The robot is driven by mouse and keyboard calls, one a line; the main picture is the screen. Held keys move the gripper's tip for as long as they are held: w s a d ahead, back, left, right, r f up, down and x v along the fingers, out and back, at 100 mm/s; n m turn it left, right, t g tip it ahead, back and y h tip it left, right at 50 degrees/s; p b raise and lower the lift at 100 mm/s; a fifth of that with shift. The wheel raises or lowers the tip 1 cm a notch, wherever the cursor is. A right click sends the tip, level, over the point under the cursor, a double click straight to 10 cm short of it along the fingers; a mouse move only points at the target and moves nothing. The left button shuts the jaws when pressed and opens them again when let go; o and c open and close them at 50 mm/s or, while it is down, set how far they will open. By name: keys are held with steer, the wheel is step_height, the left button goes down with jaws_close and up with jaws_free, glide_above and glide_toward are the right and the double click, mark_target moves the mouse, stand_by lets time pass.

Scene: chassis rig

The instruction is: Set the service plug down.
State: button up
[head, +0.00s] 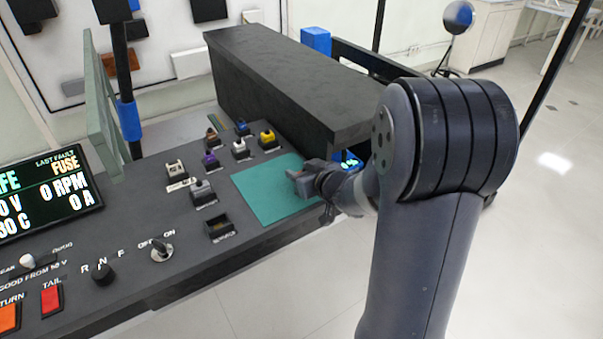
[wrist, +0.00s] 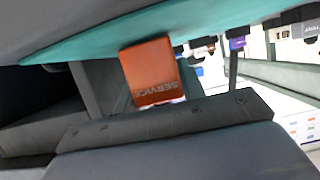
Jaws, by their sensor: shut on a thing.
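The service plug (wrist: 150,72) is an orange block with SERVICE on its face, which reads upside down in the wrist view. My gripper (head: 298,177) is shut on it, low over the right part of the teal mat (head: 262,196). In the wrist view a grey gripper part (wrist: 165,118) lies just below the plug, and the plug's upper edge meets the teal mat (wrist: 200,20) in the picture. I cannot tell whether the plug touches the mat. In the head view my gripper hides the plug.
A dark, empty-looking socket (head: 219,228) sits left of the mat. Several coloured plugs, among them a yellow one (head: 267,138) and a purple one (head: 210,159), stand beyond it. A tall black housing (head: 285,85) rises behind the mat. A display (head: 45,190) stands at left.

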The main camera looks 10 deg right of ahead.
steer(key=shift+f, duration=0.2)
steer(key=o, duration=1)
steer(key=shift+r, duration=0.25)
steer(key=shift+s+d+r, duration=0.1)
steer(key=shift+s+r, duration=0.1)
steer(key=shift+s, duration=0.1)
steer(key=p+v, duration=0.3)
steer(key=v, duration=0.8)
steer(key=shift+s, duration=0.2)
